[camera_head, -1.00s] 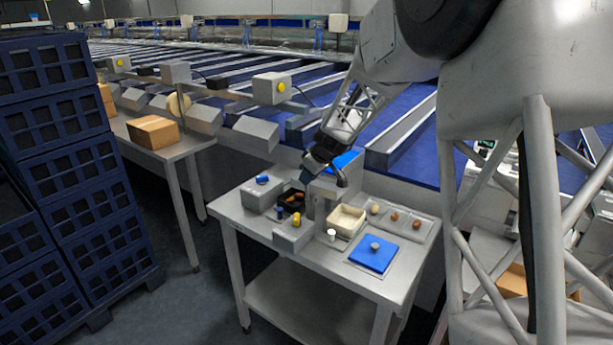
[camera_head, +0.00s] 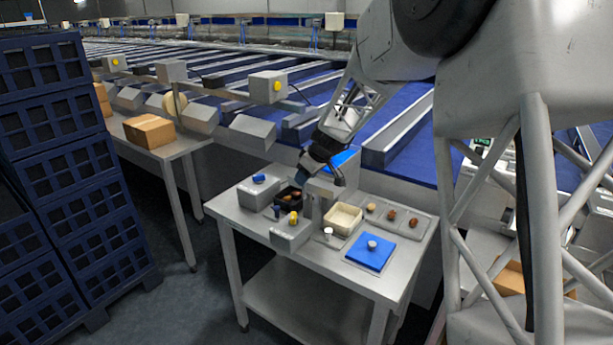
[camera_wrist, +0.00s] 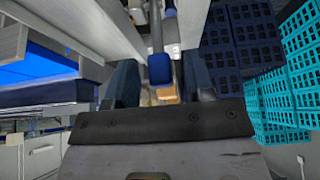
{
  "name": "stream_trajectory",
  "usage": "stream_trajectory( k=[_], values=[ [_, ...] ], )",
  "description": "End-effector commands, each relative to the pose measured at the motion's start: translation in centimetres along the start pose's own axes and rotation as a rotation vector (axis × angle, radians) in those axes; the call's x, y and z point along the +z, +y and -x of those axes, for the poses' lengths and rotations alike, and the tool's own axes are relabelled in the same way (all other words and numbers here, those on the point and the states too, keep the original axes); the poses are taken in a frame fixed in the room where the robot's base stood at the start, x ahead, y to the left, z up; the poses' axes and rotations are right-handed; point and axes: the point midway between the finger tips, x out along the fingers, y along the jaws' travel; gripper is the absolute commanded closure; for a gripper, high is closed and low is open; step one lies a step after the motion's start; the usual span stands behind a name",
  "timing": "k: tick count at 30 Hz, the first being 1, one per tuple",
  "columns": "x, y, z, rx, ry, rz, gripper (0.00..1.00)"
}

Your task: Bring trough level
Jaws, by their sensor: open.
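My gripper (camera_head: 320,178) points down over the back of the small steel table, above a grey upright block (camera_head: 317,205). In the wrist view my gripper (camera_wrist: 160,82) is open, with its two dark fingers apart. A blue-ended rod (camera_wrist: 159,68) shows in the gap between them, with a small yellow-orange piece (camera_wrist: 166,94) below it. I cannot tell whether either finger touches the rod. Long grey walls flank the rod in that view. I cannot tell for sure which grey part is the trough, or its tilt; my gripper partly covers this area.
Blue crates (camera_head: 60,150) stack at left.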

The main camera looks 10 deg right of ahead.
Motion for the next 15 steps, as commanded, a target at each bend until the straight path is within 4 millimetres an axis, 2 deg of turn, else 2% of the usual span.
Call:
stream_trajectory(
  k=[8,15],
  values=[
    [0.0,0.1,1.8,0.002,0.002,-0.001,0.51],
    [0.0,0.0,4.8,0.002,0.001,0.0,0.51]
  ],
)
